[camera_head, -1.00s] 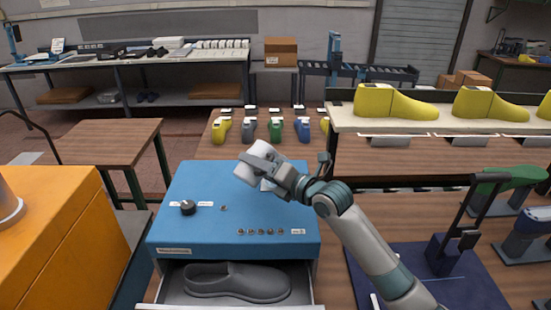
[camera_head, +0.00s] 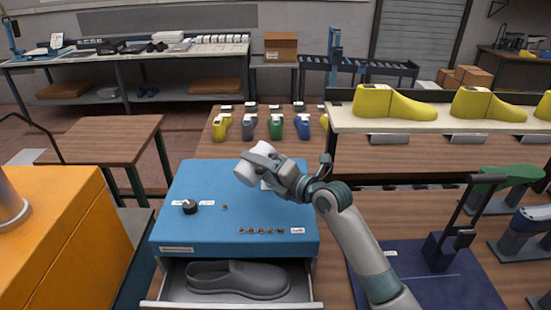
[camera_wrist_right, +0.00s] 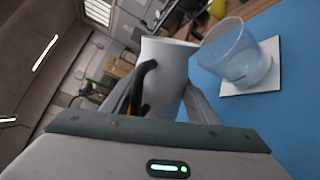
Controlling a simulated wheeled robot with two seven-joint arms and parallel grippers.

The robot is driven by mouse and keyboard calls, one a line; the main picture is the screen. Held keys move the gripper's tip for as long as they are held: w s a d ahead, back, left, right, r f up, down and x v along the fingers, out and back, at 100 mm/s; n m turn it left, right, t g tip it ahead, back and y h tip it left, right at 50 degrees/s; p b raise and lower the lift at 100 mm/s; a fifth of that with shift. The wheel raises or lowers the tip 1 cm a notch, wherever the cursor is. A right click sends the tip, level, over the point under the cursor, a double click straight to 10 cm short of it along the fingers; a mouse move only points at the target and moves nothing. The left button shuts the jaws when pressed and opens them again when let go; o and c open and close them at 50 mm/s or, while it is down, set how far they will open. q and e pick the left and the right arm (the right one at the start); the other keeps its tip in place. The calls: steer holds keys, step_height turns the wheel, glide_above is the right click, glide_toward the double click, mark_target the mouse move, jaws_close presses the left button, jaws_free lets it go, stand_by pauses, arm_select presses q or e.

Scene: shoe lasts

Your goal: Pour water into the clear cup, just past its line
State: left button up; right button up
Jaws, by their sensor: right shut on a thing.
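My right gripper (camera_head: 268,163) is shut on a white jug (camera_head: 246,175), held tilted above the top of a blue cabinet (camera_head: 190,222). In the right wrist view the jug (camera_wrist_right: 165,75) sits between the fingers, with a dark handle on its left side. The clear cup (camera_wrist_right: 240,52) stands on a white square pad (camera_wrist_right: 262,74) on the blue top, just right of the jug's mouth. A short dark mark shows low on the cup. I cannot tell its water level, and no stream is visible. In the head view the jug and gripper largely hide the cup. My left gripper is out of view.
The cabinet has a black knob (camera_head: 190,206) and an open drawer holding a grey shoe (camera_head: 238,280). Colored lasts (camera_head: 276,127) stand behind it. A shelf with yellow lasts (camera_head: 395,103) is at right, and an orange block (camera_head: 60,245) at left.

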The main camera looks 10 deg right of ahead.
steer(key=shift+r+p, duration=0.25)
steer(key=shift+p, duration=0.15)
steer(key=shift+w+m, duration=0.1)
steer(key=shift+m, duration=0.2)
steer(key=shift+w+a+p, duration=0.1)
steer(key=shift+w+p, duration=0.05)
steer(key=shift+p, duration=0.3)
steer(key=shift+w+r, duration=0.15)
steer(key=shift+w, duration=0.05)
steer(key=shift+w+d+r+m, duration=0.3)
steer(key=shift+d+r+m, duration=0.1)
steer(key=shift+m, duration=0.4)
stand_by(1.1)
steer(key=shift+s+a+f+n, duration=0.4)
steer(key=shift+a+f+n, duration=0.15)
steer(key=shift+n, duration=0.15)
steer(key=f+n+b, duration=0.1)
steer(key=b, duration=0.1)
steer(key=shift+b, duration=0.4)
steer(key=shift+w+d+r, duration=0.1)
